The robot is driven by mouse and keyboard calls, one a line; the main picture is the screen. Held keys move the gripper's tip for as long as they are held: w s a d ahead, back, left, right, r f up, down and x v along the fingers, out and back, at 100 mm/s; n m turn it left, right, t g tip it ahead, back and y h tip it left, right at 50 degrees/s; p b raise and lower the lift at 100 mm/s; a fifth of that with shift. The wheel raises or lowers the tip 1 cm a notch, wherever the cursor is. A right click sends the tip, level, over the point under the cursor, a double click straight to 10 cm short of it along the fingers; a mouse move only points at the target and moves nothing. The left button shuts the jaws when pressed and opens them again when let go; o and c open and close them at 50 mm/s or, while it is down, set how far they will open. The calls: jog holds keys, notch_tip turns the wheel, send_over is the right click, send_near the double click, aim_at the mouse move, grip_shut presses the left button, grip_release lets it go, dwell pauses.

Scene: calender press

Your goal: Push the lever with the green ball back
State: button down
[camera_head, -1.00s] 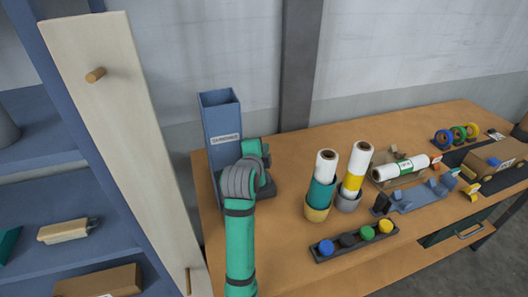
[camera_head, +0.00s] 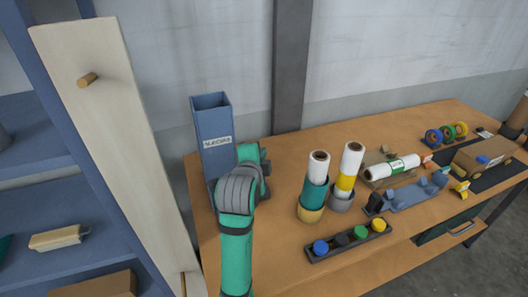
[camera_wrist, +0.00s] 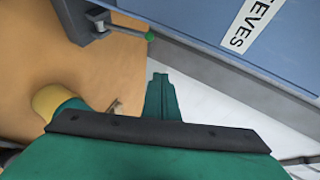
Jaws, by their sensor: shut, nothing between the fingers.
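The lever shows in the wrist view as a thin dark rod with a green ball (camera_wrist: 149,37) on its end. It sticks out from a grey metal bracket (camera_wrist: 97,22) beside the blue sleeve bin (camera_wrist: 205,20). My gripper (camera_wrist: 160,78) is shut and empty. Its fingertips point toward the ball and sit a little below it in the picture, with a visible gap. In the head view the tall blue bin (camera_head: 213,125) stands at the table's left end. My arm hides the lever and the gripper there.
To the right on the wooden table (camera_head: 280,160) stand two rolls in cups, one with a teal sleeve (camera_head: 316,192), one with a yellow band (camera_head: 347,182). A dark strip with coloured knobs (camera_head: 348,241) lies in front. A pale upright board (camera_head: 110,130) stands at left.

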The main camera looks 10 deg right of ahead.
jog(key=shift+s+d+f+n+t+y, duration=1.2)
jog(key=shift+s+d+f+n+y, duration=1.45)
jog(key=shift+s+y, duration=1.6)
jog(key=a+r+x, duration=0.1)
jog(key=a+x, duration=0.1)
jog(key=x, duration=1.3)
jog(key=shift+y, duration=0.35)
jog(key=shift+s, duration=0.1)
